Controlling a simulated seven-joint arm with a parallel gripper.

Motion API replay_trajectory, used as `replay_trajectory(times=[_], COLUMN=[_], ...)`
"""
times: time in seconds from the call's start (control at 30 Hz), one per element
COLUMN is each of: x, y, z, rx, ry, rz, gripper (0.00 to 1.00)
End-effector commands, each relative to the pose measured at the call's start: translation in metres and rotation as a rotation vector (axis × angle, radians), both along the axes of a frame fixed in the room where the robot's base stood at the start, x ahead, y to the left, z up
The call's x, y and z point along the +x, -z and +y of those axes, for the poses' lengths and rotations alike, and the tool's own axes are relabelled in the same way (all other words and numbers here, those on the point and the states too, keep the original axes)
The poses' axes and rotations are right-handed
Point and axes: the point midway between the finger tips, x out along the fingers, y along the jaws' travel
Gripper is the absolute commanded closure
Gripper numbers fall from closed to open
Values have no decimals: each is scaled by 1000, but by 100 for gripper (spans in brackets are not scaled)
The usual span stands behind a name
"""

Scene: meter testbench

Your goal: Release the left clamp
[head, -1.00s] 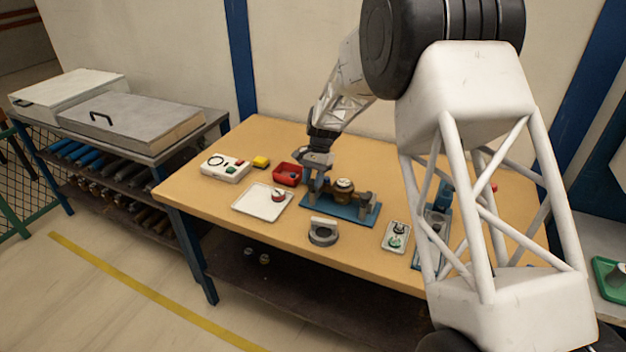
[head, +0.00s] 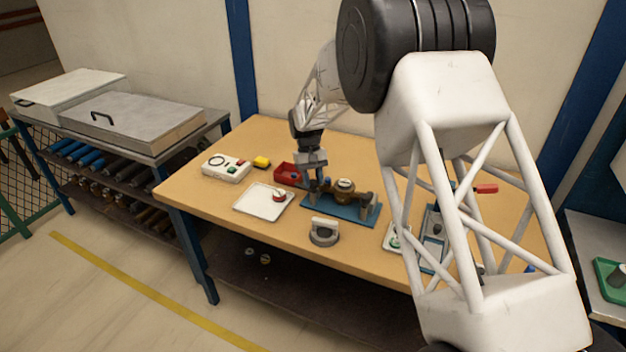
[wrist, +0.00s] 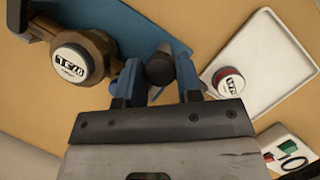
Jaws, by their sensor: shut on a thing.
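A blue fixture plate (head: 350,213) on the bench carries a brass meter (head: 345,189) with a white round face, which also shows in the wrist view (wrist: 85,45). My gripper (head: 319,186) is at the plate's left end, over the left clamp. In the wrist view my gripper (wrist: 160,76) has its blue fingers on either side of the left clamp's dark round knob (wrist: 160,68), shut on it. The rest of the left clamp is mostly hidden by the gripper. The right clamp (head: 369,201) stands at the plate's other end.
A white tray (head: 250,209) with a red-rimmed round part (head: 279,196) lies left of the plate. A red bin (head: 287,172) is behind, and a white control box (head: 226,168) is further left. A grey ring-shaped part (head: 324,234) stands in front. Bench space at front left is clear.

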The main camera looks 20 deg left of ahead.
Motion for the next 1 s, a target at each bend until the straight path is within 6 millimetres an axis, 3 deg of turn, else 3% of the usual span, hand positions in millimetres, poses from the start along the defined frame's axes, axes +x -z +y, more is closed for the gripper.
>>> replay_trajectory(times=[0.57,0.6,0.73,1.0], x=[0,0,0,0], y=[0,0,0,0], z=[0,0,0,0], rx=[1,0,1,1], ry=[-52,-51,-51,-51], rz=[-1,-1,0,0], gripper=[91,66,46,43])
